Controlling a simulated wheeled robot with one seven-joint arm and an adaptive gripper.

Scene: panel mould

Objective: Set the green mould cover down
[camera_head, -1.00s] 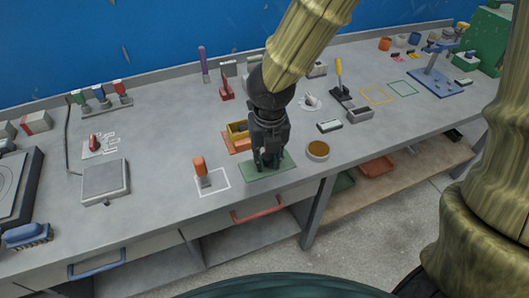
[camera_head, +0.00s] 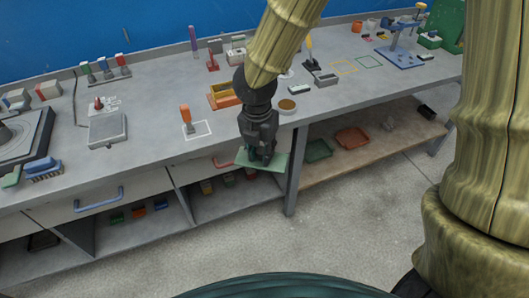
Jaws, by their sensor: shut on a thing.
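The green mould cover (camera_head: 277,163) is a flat, thin green plate. My gripper (camera_head: 260,156), dark and pointing down, is shut on it. The cover shows in front of the bench's front edge and hides part of a red drawer handle (camera_head: 222,163). It looks held in the air, roughly level with a slight tilt. The fingertips hide part of it.
An orange and yellow box (camera_head: 222,96) stands on the bench behind my gripper. A round brown-filled dish (camera_head: 287,105) is to the right.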

